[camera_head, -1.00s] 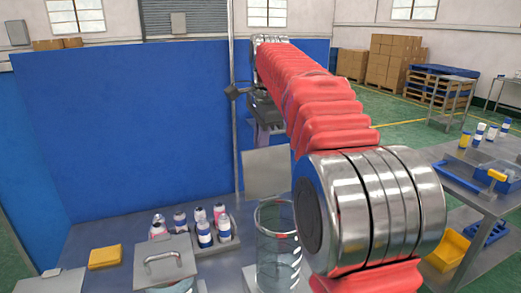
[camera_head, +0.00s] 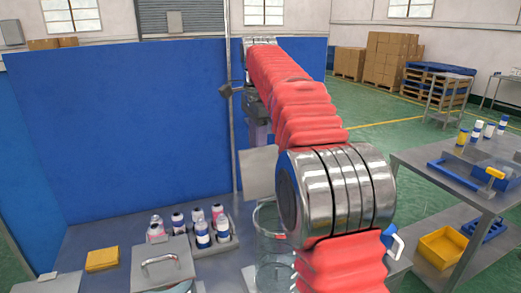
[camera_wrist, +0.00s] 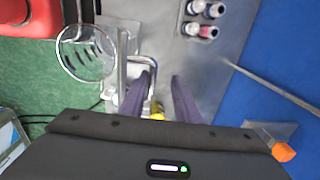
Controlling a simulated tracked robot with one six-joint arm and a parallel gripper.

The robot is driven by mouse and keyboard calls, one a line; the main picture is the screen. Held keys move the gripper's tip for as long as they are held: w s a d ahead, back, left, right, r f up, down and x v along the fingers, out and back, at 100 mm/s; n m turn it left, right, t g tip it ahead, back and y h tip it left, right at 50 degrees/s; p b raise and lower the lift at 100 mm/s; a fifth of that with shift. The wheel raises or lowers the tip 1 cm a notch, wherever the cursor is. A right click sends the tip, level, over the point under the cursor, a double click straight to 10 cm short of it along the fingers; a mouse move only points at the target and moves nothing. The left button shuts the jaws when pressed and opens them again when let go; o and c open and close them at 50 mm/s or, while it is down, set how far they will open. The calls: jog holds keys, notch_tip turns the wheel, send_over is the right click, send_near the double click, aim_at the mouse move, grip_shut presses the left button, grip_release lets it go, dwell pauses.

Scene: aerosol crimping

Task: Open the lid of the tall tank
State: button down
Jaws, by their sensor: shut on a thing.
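The tall tank is a clear glass cylinder (camera_head: 272,262) at the front middle of the bench, partly behind my arm. In the wrist view its round rim (camera_wrist: 87,52) shows at upper left. Its grey lid (camera_head: 258,172) stands steeply tilted up behind the tank. The wrist view shows the lid nearly edge-on (camera_wrist: 122,65), with its metal handle (camera_wrist: 147,66) facing my fingers. My gripper (camera_head: 258,130) is above the lid; its purple fingers (camera_wrist: 162,82) are shut on the handle. The exact contact is hard to see.
A low lidded container (camera_head: 152,275) with a handle stands left of the tank. Several bottles sit in a rack (camera_head: 229,243) behind it, near a yellow block (camera_head: 102,259). A blue panel (camera_head: 120,140) backs the bench; a thin pole (camera_head: 232,90) stands near my gripper.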

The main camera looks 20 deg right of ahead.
jog(key=shift+w+a+f, duration=0.25)
jog(key=shift+w+f, duration=0.1)
jog(key=shift+w, duration=0.15)
jog(key=c, duration=1.8)
grip_release()
jog(key=shift+c, duration=0.2)
jog(key=shift+w, duration=0.15)
notch_tip(320, 180, up, 7)
jog(key=shift+s+r, duration=0.15)
jog(key=shift+s, duration=0.15)
